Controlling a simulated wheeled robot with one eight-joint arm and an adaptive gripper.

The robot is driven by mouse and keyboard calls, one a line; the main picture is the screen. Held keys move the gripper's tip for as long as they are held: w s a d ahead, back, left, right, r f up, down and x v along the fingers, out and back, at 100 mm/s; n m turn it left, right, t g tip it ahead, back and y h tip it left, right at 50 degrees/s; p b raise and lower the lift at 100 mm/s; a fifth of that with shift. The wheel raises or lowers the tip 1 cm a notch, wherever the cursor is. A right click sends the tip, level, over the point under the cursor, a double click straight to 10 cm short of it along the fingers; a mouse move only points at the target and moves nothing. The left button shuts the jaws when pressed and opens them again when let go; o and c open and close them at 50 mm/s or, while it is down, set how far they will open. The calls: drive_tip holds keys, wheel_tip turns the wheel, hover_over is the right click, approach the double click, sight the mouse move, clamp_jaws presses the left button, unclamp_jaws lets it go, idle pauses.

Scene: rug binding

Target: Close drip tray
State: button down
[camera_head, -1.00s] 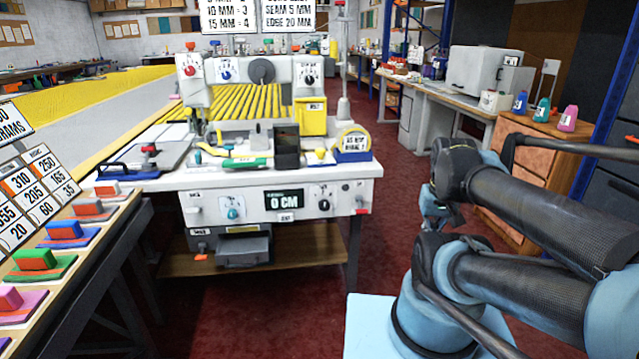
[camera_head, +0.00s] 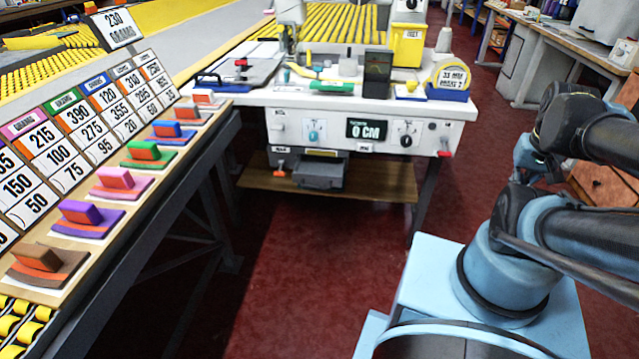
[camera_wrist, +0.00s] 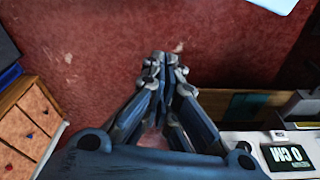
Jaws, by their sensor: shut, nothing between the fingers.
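The drip tray (camera_head: 318,172) is a dark grey drawer under the white machine (camera_head: 280,131), above a wooden shelf. It juts out from its housing toward me in the head view. My gripper (camera_head: 527,172) is to the right of the machine, well apart from the tray, and partly hidden by my arm. In the wrist view my gripper (camera_wrist: 163,62) has its fingertips together, empty, over the red floor. The machine's front (camera_wrist: 250,145) with the 0 CM display shows at the lower right of that view.
A sloping rack (camera_head: 195,138) with coloured blocks and number cards runs along the left. The wooden shelf (camera_head: 385,187) spans between the machine's legs. Red floor (camera_head: 320,260) before the machine is clear. A wooden drawer cabinet (camera_head: 600,150) stands at the right.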

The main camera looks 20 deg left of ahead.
drive_tip(key=w+a+r+n, duration=0.2)
drive_tip(key=w+a+n, duration=0.3)
drive_tip(key=a+n, duration=0.65)
drive_tip(key=w+a+r+n, duration=0.1)
drive_tip(key=w+a+n, duration=0.4)
drive_tip(key=a+n, duration=0.65)
drive_tip(key=s+a+f+n, duration=0.4)
drive_tip(key=s+a+n, duration=0.1)
drive_tip(key=a, duration=0.5)
drive_tip(key=s+a+f+n, duration=0.3)
drive_tip(key=s+a+n, duration=0.2)
drive_tip(key=a, duration=0.5)
drive_tip(key=s+a+f+n, duration=0.4)
drive_tip(key=s+a+n, duration=0.2)
drive_tip(key=a, duration=0.4)
drive_tip(key=w+a+f, duration=0.1)
drive_tip(key=w+f, duration=0.5)
drive_tip(key=f, duration=0.5)
drive_tip(key=shift+a+y, duration=0.15)
drive_tip(key=shift+y, duration=0.15)
